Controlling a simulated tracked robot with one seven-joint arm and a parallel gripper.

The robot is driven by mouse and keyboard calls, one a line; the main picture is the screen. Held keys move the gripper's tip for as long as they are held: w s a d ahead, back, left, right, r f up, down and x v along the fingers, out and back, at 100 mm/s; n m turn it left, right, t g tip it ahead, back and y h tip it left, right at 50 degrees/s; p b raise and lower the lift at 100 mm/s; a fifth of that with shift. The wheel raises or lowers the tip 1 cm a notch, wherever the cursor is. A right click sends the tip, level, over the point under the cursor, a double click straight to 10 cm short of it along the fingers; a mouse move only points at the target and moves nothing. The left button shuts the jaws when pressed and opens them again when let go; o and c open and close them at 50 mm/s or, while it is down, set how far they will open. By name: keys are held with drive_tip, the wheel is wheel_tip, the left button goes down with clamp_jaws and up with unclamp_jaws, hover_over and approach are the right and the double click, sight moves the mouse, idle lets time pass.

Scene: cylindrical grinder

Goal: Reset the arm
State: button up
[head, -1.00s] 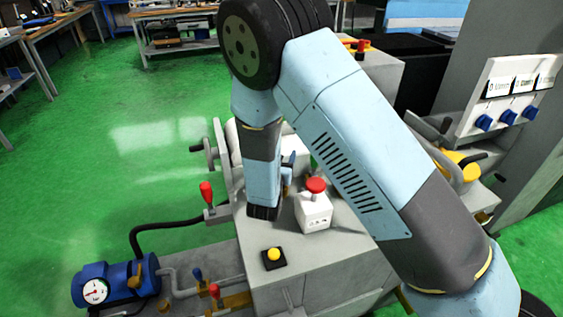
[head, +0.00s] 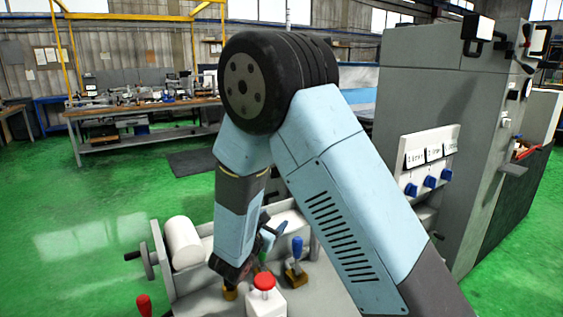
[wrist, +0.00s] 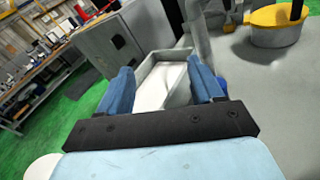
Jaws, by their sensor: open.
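My arm, light blue with dark joints, reaches over the grinder (head: 190,300) in the head view. My gripper (head: 268,236) hangs above the machine's top, partly hidden by its own wrist. In the wrist view my gripper (wrist: 162,84) shows two blue fingers spread apart with nothing held between them. Beyond the fingers lies a grey open-topped trough with a pale inside (wrist: 160,85). A white box with a red button (head: 264,284) stands just below and right of the gripper in the head view.
A blue-handled lever (head: 297,258) stands right of the gripper. A white cylinder (head: 182,243) and a handwheel (head: 148,262) are to the left. A tall grey cabinet with blue knobs (head: 429,182) stands at right. Green floor is free at left.

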drive_tip(key=s+d+r+m+g+h, duration=0.1)
drive_tip(key=s+d+r+m+g, duration=0.3)
drive_tip(key=d, duration=0.4)
drive_tip(key=s+d+r+m+g+h, duration=0.1)
drive_tip(key=s+d+r+m+g, duration=0.25)
drive_tip(key=d+m, duration=0.35)
drive_tip(key=s+d+r+m+g+h, duration=0.1)
drive_tip(key=s+d+r+m+g, duration=0.25)
drive_tip(key=d, duration=0.55)
drive_tip(key=s+d+r+m+y, duration=0.1)
drive_tip(key=s+r+m+y, duration=0.4)
drive_tip(key=s+m, duration=0.2)
drive_tip(key=s+d+r+m+t+y, duration=0.1)
drive_tip(key=s+r+m+y, duration=0.3)
drive_tip(key=s, duration=0.7)
drive_tip(key=shift+s+d+r+m+y, duration=0.15)
drive_tip(key=shift+d+r+m+y, duration=0.35)
drive_tip(key=shift+m, duration=0.85)
drive_tip(key=shift+a+f, duration=0.1)
drive_tip(key=shift+f, duration=0.05)
drive_tip(key=shift+c, duration=0.3)
